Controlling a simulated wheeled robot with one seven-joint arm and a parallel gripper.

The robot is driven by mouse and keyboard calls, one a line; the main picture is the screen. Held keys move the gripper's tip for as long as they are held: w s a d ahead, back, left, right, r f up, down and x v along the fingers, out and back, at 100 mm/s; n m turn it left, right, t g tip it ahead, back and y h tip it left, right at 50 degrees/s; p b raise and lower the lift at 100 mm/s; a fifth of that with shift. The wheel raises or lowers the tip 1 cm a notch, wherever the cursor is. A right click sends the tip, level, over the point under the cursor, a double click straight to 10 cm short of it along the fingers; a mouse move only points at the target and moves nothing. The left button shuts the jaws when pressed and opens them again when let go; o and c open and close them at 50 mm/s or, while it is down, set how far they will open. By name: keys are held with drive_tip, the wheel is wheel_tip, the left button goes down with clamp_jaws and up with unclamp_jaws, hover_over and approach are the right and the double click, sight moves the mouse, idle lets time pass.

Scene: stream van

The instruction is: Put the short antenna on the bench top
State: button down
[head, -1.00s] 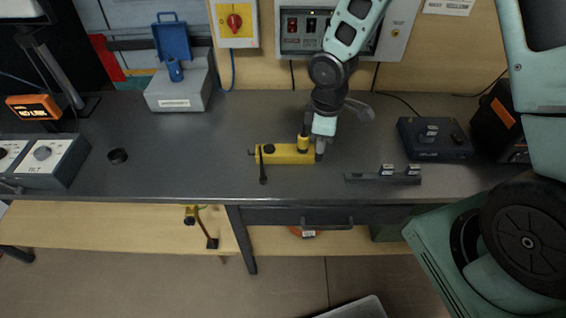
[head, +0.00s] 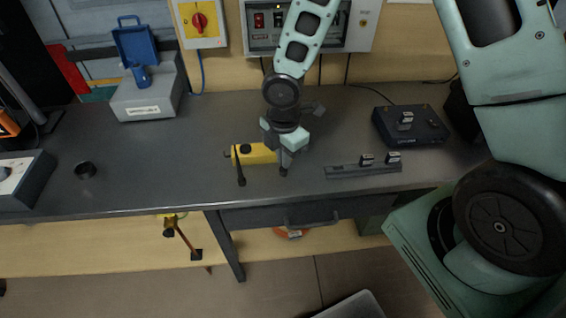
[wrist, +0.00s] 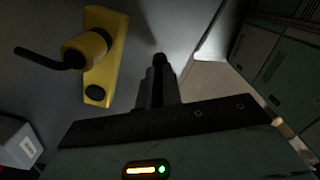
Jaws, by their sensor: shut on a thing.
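My gripper (head: 287,156) is shut on a short dark stub, which looks like the short antenna (head: 284,172). In the wrist view its round black tip (wrist: 160,58) shows just past the fingers, and the rest is hidden between them. The gripper hangs low over the bench top (head: 205,175), at the front right end of a yellow block. I cannot tell whether the antenna touches the bench.
The yellow block (head: 262,153), with a black lever (head: 240,170), is close to the gripper's left. A dark rail (head: 345,171) with small silver-topped pieces and a dark box (head: 410,128) lie to the right.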

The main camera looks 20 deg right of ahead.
drive_tip(key=shift+f, duration=1.3)
drive_tip(key=shift+f, duration=0.15)
drive_tip(key=c, duration=1.6)
unclamp_jaws()
drive_tip(key=shift+o, duration=0.2)
